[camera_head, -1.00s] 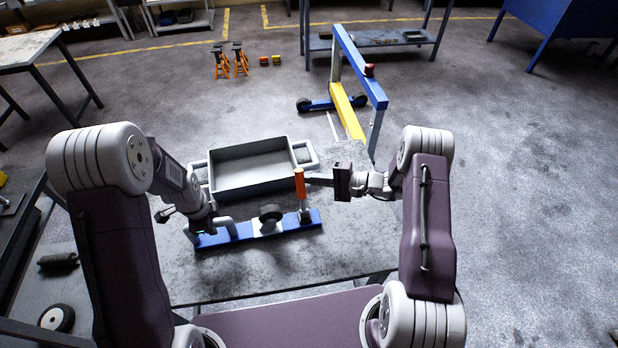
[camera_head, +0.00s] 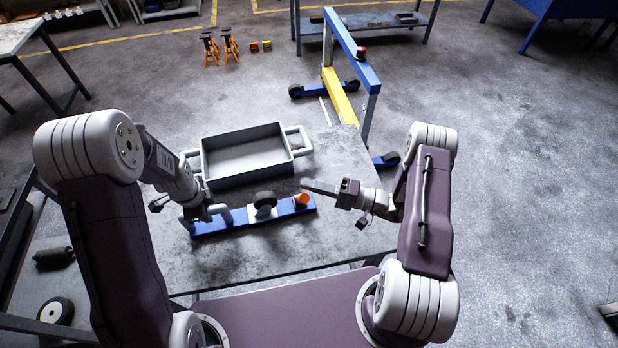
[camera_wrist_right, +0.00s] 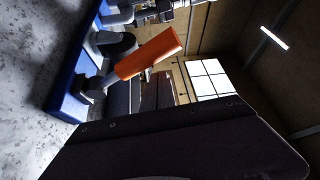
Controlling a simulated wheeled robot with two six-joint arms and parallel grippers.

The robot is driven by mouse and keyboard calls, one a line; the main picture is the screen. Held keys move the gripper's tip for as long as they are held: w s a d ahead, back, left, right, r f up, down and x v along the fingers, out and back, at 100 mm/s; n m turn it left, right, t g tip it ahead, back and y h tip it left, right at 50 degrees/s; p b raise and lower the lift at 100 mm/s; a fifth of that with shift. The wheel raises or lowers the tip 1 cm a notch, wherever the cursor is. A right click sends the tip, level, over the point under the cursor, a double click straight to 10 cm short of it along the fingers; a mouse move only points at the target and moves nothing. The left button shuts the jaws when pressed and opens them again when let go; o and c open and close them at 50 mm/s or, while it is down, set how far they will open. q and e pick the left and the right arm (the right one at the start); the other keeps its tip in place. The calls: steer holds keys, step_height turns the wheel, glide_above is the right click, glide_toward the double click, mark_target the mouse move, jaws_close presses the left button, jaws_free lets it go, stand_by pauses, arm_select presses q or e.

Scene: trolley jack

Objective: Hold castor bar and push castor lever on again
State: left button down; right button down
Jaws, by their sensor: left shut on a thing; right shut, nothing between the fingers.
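The blue castor bar (camera_head: 235,226) lies on the grey table, with a dark castor wheel (camera_head: 264,204) at its middle. The castor lever, with its orange grip (camera_head: 301,200), stands at the bar's right end and leans toward the camera, so it looks short. The lever also shows large in the right wrist view (camera_wrist_right: 150,54). My left gripper (camera_head: 194,217) is shut on the grey handle at the bar's left end; its fingertips are partly hidden. My right gripper (camera_head: 308,184) is shut and empty, just behind the lever's grip. I cannot tell whether it touches the lever.
A grey tray (camera_head: 247,176) with side handles stands behind the bar. The table (camera_head: 290,262) is bare in front of the bar. A blue and yellow frame (camera_head: 345,95) on wheels stands on the floor beyond. A loose wheel (camera_head: 55,311) lies at lower left.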

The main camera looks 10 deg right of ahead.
steer(key=shift+s+f, duration=0.25)
steer(key=shift+s, duration=0.4)
steer(key=d, duration=0.9)
steer(key=shift+s+d+f, duration=0.25)
steer(key=shift+d+f, duration=0.05)
steer(key=shift+f, duration=0.05)
arm_select(q)
steer(key=c, duration=1.1)
jaws_free()
